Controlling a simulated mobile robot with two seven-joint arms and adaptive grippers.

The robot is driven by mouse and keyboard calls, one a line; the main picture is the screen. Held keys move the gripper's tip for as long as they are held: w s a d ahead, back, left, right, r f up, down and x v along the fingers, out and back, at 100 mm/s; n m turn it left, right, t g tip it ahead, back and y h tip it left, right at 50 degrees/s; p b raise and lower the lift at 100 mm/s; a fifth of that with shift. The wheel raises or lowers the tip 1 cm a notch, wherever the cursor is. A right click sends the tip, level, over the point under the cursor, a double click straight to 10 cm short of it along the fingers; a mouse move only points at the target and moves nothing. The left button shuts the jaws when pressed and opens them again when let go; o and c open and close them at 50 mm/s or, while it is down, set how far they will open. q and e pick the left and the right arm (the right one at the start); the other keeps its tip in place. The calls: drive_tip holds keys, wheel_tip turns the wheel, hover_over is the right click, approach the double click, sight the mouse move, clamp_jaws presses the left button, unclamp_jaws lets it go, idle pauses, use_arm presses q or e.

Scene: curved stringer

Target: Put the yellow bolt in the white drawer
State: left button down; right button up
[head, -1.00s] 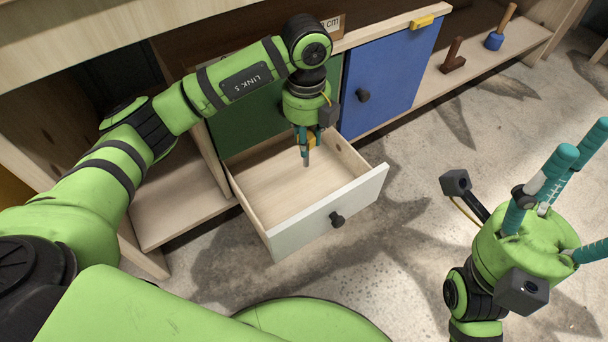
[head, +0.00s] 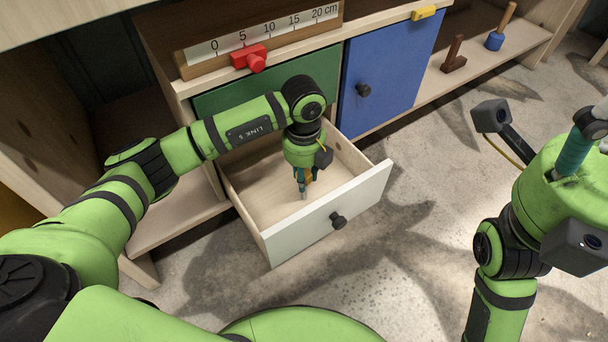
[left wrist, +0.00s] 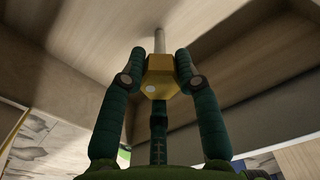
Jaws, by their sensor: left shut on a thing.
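The yellow bolt (left wrist: 160,76) has a yellow hexagonal head and a grey shank. My left gripper (head: 305,180) is shut on the bolt's head, with the teal fingers on either side of it in the left wrist view. In the head view the bolt's shank (head: 304,195) points down inside the white drawer (head: 330,217). The drawer is pulled open, with a white front, a dark knob and a bare wooden floor. I cannot tell whether the shank's tip touches that floor. My right gripper (head: 578,150) is at the right edge, its fingertips cut off.
A green panel (head: 270,85) is above the drawer, and a blue door (head: 388,75) is to its right. A ruler with a red slider (head: 248,57) stands on top. A brown peg (head: 454,55) and a blue-based peg (head: 495,40) stand on the right shelf. The drawer's walls surround my left gripper.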

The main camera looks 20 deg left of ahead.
use_arm(q)
drive_tip(key=c, duration=0.9)
unclamp_jaws()
drive_tip(key=shift+f, duration=0.1)
